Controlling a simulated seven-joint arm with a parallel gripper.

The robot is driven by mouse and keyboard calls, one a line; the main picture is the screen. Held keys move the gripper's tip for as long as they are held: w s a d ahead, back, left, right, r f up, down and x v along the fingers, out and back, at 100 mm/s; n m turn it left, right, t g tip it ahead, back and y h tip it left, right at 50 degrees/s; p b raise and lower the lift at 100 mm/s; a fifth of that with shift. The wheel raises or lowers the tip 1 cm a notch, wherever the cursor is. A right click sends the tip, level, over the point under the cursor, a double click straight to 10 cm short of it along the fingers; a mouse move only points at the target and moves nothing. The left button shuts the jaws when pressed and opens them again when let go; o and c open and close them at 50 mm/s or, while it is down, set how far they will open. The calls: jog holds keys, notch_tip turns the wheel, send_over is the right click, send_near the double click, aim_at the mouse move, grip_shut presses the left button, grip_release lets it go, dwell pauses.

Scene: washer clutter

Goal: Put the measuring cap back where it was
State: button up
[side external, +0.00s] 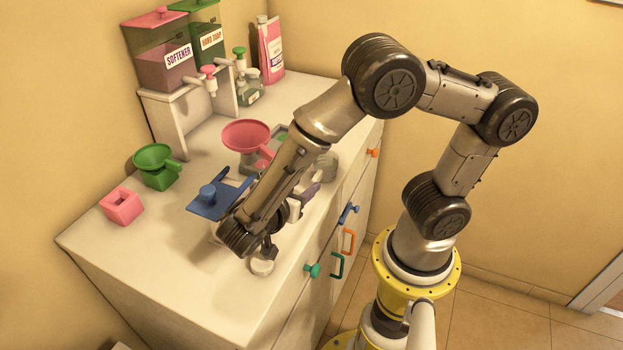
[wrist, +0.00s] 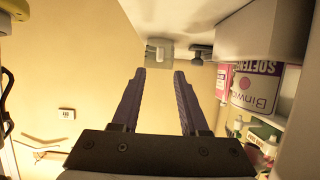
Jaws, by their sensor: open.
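A small pale round cup-like piece (side external: 262,267), which looks like the measuring cap, sits on the white cabinet top (side external: 190,290) near its front edge, in the side view. My wrist is just above it and partly covers it. My gripper, with dark purple fingers, is beside the forearm in the side view and mostly hidden there. In the wrist view my gripper (wrist: 159,75) is open, and nothing is held between the fingers. I cannot make out the cap in the wrist view.
Pink softener (side external: 160,65) and green hand soap (side external: 207,38) dispensers stand at the back, beside a pink bottle (side external: 270,50). The front left is clear.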

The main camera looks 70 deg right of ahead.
jog(key=v, duration=0.5)
jog(key=shift+s+r, duration=0.1)
jog(key=shift+r, duration=0.05)
jog(key=s+d+r+n+t+y, duration=0.1)
jog(key=s+r+n+y, duration=0.3)
jog(key=n, duration=0.5)
jog(key=s+d+r+n+t+y, duration=0.2)
jog(key=s+r+n+t+y, duration=0.2)
jog(key=r+n+y, duration=0.3)
jog(key=n+y, duration=0.2)
jog(key=shift+s+r+t+y, duration=0.3)
jog(key=shift+s+r, duration=0.1)
dwell(0.4)
